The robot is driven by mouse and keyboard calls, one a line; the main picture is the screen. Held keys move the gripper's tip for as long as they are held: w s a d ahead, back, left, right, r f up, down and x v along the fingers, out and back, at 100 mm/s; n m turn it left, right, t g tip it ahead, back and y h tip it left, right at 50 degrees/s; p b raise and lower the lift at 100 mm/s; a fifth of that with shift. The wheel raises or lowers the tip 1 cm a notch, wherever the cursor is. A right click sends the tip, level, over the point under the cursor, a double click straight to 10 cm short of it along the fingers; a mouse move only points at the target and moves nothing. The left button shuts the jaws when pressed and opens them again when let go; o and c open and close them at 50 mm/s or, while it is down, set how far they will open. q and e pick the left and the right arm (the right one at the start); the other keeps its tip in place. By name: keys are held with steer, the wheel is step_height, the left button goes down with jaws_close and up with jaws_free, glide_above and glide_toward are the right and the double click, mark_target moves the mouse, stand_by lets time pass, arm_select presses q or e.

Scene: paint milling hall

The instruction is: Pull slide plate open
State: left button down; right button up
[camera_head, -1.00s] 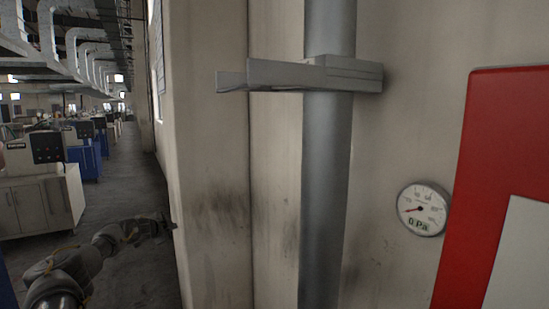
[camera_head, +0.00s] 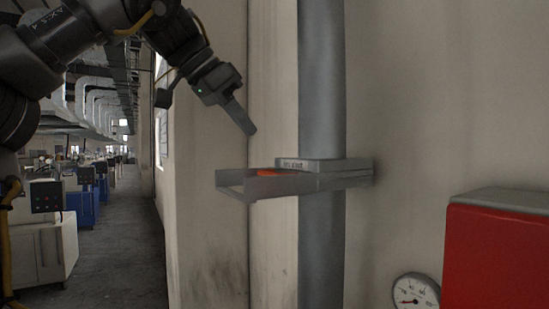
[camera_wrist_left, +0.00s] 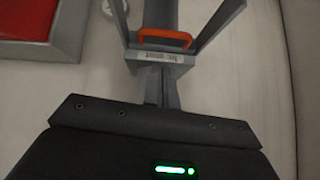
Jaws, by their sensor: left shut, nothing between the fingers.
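A grey slide plate (camera_head: 318,165) with small lettering sits across a grey vertical pipe (camera_head: 321,90), in a grey bracket (camera_head: 270,187) that juts out to the left. An orange handle (camera_head: 283,172) shows inside the bracket. My left gripper (camera_head: 250,131) points down from the upper left, shut and empty, above the bracket and apart from it. In the left wrist view, the orange handle (camera_wrist_left: 165,37) and lettered plate edge (camera_wrist_left: 160,58) lie beyond my left fingers (camera_wrist_left: 158,73). My right gripper is out of view.
A pale wall stands behind the pipe, with a pillar (camera_head: 205,210) to its left. A round gauge (camera_head: 415,291) and a red box (camera_head: 497,250) are at the lower right. An aisle with machines (camera_head: 50,235) runs along the left.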

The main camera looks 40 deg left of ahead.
arm_select(q)
steer(key=shift+n, duration=0.6)
steer(key=b+x, duration=0.1)
steer(key=x, duration=0.8)
steer(key=shift+a+f, duration=0.1)
steer(key=shift+f, duration=0.3)
steer(key=shift+w+a+f, duration=0.1)
steer(key=shift+w+f, duration=0.1)
steer(key=shift+a+f, duration=0.15)
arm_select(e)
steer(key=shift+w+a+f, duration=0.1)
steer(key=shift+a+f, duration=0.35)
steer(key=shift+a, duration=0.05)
